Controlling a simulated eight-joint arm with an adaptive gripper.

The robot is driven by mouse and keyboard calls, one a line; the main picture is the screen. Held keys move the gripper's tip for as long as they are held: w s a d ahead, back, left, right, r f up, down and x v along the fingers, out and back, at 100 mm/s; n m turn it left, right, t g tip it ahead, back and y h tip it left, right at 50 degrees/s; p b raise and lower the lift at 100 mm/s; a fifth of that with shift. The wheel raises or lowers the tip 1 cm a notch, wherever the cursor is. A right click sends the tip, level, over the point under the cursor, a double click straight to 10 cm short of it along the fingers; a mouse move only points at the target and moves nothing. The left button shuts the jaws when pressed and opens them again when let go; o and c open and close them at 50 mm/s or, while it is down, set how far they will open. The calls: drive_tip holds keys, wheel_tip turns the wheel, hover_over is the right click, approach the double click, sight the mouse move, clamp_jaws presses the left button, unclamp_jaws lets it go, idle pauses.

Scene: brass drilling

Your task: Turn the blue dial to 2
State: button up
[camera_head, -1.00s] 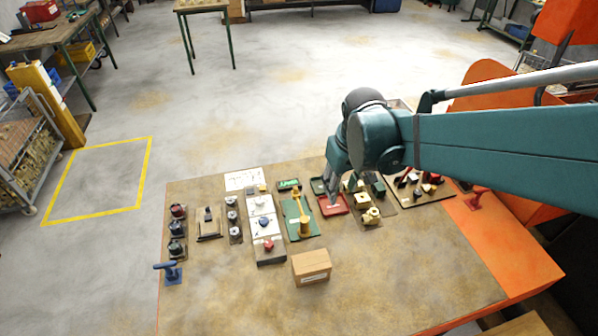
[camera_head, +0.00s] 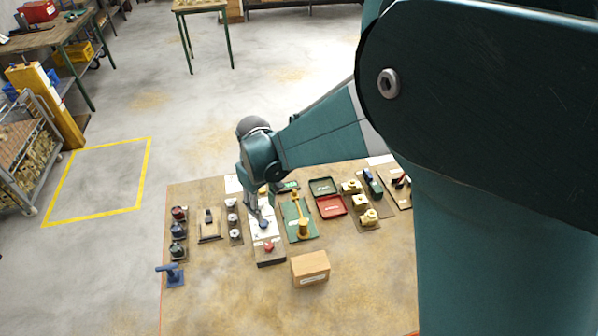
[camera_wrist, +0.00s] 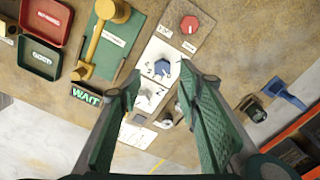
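The blue dial (camera_head: 263,224) sits on a white panel (camera_head: 262,208) in the middle of the bench's row of devices. In the wrist view the blue dial (camera_wrist: 162,68) lies just beyond my fingertips, roughly between their lines, with small marks around it. I cannot read which number it points to. My gripper (camera_head: 256,212) points down over the white panel, next to the dial. In the wrist view my gripper (camera_wrist: 160,86) is open, with its two green fingers apart and nothing between them. I see no clear contact with the dial.
A red knob (camera_wrist: 188,24) is on the adjoining block. A green board with a yellow lever (camera_head: 303,229) stands close on the right, then open red (camera_head: 331,207) and green trays. A brown box (camera_head: 310,268) is in front.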

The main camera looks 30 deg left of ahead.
sight(264, 224)
drive_tip(key=shift+s+a+f, duration=0.2)
drive_tip(key=shift+a, duration=0.1)
drive_tip(key=shift+f, duration=0.1)
drive_tip(key=shift+f, duration=3.8)
drive_tip(key=c, duration=0.9)
